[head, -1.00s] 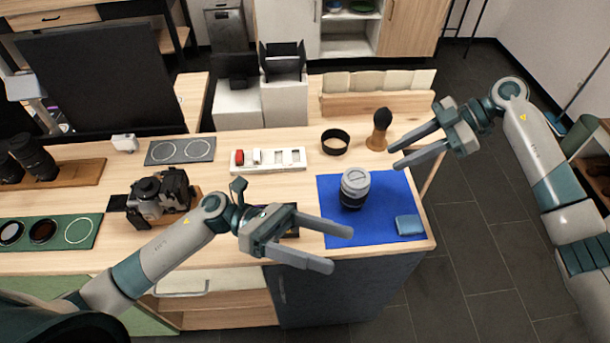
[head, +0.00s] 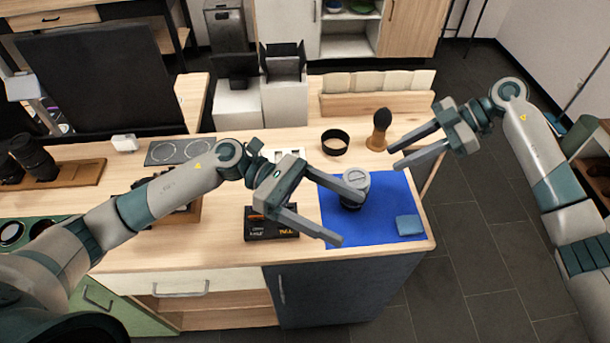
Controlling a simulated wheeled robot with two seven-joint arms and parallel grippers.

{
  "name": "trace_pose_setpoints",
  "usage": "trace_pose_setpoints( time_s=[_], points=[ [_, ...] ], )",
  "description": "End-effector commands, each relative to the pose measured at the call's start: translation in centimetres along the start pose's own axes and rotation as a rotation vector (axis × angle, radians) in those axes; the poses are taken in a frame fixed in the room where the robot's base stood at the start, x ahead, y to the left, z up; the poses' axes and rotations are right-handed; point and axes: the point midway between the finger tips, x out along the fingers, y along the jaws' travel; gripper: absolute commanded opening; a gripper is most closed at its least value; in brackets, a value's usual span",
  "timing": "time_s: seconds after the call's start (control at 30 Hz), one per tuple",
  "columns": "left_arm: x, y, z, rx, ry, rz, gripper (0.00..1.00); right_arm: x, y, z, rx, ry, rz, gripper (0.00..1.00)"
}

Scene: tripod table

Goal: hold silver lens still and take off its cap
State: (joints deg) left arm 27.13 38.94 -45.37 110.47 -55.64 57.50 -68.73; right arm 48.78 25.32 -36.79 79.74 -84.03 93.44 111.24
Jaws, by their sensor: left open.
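The silver lens (head: 354,196) stands upright on the blue mat (head: 380,230), with its grey cap (head: 356,177) on top. My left gripper (head: 353,218) is open; its fingers point right, toward the lens. In the picture its far finger overlaps the left side of the lens, and its near finger lies over the mat's left part. I cannot tell whether it touches the lens. My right gripper (head: 398,158) is open and empty, up and to the right of the lens, near the table's right edge.
A blue cloth (head: 408,225) lies on the mat, right of the lens. A black ring (head: 335,142) and a brush with a wooden handle (head: 378,130) stand behind the mat. A black and yellow box (head: 262,225) lies left of it. My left arm hides much of the camera.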

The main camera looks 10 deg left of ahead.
Motion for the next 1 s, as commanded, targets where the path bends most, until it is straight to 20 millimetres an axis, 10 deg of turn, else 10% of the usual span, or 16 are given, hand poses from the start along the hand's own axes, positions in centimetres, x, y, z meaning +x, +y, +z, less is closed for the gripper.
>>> trace_pose_setpoints(
  time_s=[0.53,1.0],
  points=[
    [-8.3,10.4,-7.3,-0.005,0.216,0.369,0.78,0.0,0.0,0.0,0.000,0.000,0.000,0.31],
    [-11.6,12.2,-9.2,-0.001,0.276,0.466,0.78,0.0,0.0,0.0,0.000,0.000,0.000,0.31]
  ],
)
